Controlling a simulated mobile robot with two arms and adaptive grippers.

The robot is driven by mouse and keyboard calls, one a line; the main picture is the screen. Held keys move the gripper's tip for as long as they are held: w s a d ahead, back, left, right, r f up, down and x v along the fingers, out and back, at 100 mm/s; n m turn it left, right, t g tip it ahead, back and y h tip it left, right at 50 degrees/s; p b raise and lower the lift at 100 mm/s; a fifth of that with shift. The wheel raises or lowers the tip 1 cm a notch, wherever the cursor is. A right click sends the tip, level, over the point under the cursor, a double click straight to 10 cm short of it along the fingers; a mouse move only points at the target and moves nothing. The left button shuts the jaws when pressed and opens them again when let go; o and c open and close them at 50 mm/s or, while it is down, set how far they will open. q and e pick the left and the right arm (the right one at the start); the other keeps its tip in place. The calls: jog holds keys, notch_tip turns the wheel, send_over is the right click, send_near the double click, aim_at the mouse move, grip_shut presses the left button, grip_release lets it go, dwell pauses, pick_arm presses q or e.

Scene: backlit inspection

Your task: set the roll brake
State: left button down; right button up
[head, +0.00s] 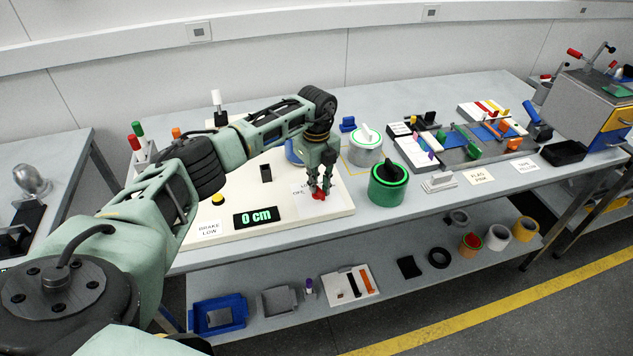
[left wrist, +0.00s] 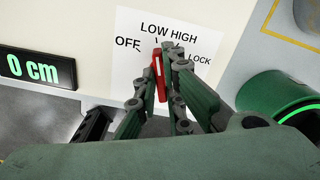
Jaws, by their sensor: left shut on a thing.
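The red brake knob (left wrist: 160,78) sits on the white label plate (left wrist: 128,24) marked OFF, LOW, HIGH and LOCK. A white line runs along the knob, which points up the label, roughly toward LOW; the gripper partly hides it, so its exact setting is unclear. In the head view the knob (head: 319,195) shows red under my left gripper (head: 321,188). My left gripper (left wrist: 160,88) is shut on the knob, one finger on each side. The display (head: 255,217) reads 0 cm. A card (head: 209,229) reads BRAKE LOW. My right gripper is not in view.
A green canister (head: 388,187) stands just right of the cream panel (head: 290,230). A white-lidded pot (head: 366,148) stands behind it. A yellow button (head: 218,199) is on the panel's left side. Trays of parts fill the bench farther right.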

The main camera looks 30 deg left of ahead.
pick_arm(q)
jog(key=shift+r, duration=0.1)
jog(key=c, duration=1.9)
grip_release()
jog(key=shift+o, duration=0.2)
notch_tip(320, 180, up, 12)
